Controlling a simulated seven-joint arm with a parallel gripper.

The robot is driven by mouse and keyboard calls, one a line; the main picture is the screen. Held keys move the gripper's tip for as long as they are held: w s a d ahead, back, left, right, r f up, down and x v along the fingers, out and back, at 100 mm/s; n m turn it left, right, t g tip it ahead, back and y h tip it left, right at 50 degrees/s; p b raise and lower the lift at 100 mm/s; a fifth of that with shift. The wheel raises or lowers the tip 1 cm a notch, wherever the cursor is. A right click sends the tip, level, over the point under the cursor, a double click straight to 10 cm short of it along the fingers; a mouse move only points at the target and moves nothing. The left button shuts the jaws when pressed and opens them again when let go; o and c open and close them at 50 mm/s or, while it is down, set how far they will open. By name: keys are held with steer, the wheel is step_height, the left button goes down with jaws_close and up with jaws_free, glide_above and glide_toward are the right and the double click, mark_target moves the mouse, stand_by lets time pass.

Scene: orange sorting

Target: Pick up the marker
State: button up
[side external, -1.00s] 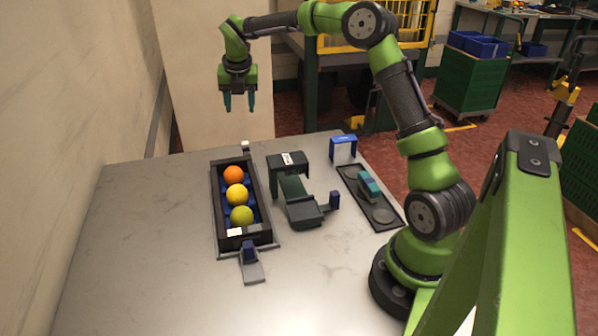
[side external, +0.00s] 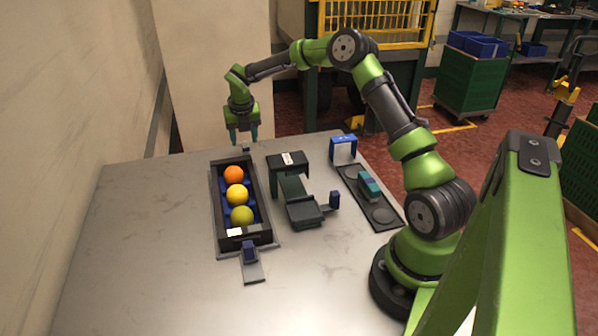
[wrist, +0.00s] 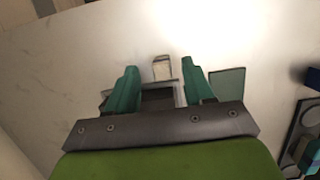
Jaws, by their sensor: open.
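My gripper (side external: 244,137) is open, with its teal fingers pointing down near the back edge of the table, behind the ball tray. The wrist view shows the gripper (wrist: 160,65) with its two fingers apart and nothing held. A small pale block (wrist: 162,68) stands beyond the dark tray end and appears between the fingertips in the wrist view. In the side view this small block (side external: 245,150) is mostly hidden by a finger. I cannot tell for sure which object is the marker; no pen shape is clear.
A black tray (side external: 263,200) holds an orange, a yellow and a green ball. A dark green stand (side external: 288,160) is right of it. Farther right are a blue arch (side external: 343,140) and a dark plate (side external: 382,214) bearing a teal block (side external: 369,186). The table's left is clear.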

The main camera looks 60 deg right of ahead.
mark_target(245, 143)
steer(key=x, duration=0.4)
steer(key=shift+s+f, duration=0.15)
steer(key=shift+f, duration=0.15)
jaws_close()
